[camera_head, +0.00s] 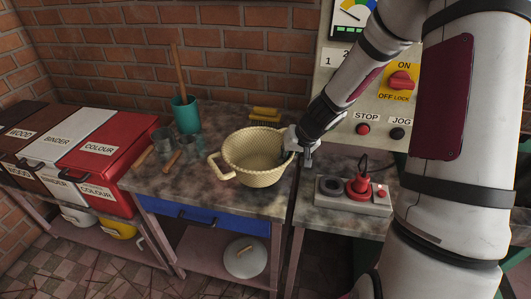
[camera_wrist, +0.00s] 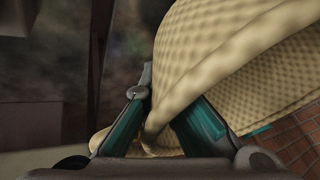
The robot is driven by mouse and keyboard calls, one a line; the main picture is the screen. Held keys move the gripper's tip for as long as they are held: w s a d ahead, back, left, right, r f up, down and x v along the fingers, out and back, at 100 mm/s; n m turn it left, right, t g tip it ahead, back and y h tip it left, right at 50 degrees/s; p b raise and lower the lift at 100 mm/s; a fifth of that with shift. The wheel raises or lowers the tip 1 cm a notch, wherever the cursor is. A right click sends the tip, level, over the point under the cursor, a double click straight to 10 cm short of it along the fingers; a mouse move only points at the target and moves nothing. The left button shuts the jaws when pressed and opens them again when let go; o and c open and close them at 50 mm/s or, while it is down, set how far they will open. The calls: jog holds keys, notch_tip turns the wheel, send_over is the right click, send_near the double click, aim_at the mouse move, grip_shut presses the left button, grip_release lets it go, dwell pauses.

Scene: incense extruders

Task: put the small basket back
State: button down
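The small basket (camera_head: 258,152) is cream and woven, with a loop handle on its left side. In the head view it is over the worktop, near the front edge; I cannot tell whether it rests there or hangs slightly above. My gripper (camera_head: 296,150) is at its right side. In the wrist view the basket wall (camera_wrist: 225,60) fills the upper right. The teal-padded fingers of my gripper (camera_wrist: 165,110) lean inward, with the basket's handle or rim between them. They look shut on it, though the contact is partly hidden.
A teal cup (camera_head: 186,115) with a stick, metal cups (camera_head: 164,139) and wooden-handled tools stand left on the worktop (camera_head: 215,195). Yellow-backed brushes (camera_head: 265,115) lie behind the basket. A control box (camera_head: 353,194) sits right. Lidded bins (camera_head: 105,150) stand left; a switch panel (camera_head: 375,100) rises behind.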

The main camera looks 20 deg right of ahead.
aim_at(266, 153)
jog(key=w, duration=0.3)
jog(key=w+a, duration=0.1)
jog(key=w, duration=0.1)
jog(key=w+a+p, duration=0.1)
jog(key=w, duration=0.2)
jog(key=shift+w+a+f, duration=0.1)
jog(key=shift+w+f, duration=0.2)
jog(key=shift+f, duration=0.1)
jog(key=shift+w+f, duration=0.15)
jog(key=shift+f, duration=1.6)
jog(key=shift+f, duration=0.1)
jog(key=c, duration=1.8)
grip_release()
jog(key=shift+f, duration=0.1)
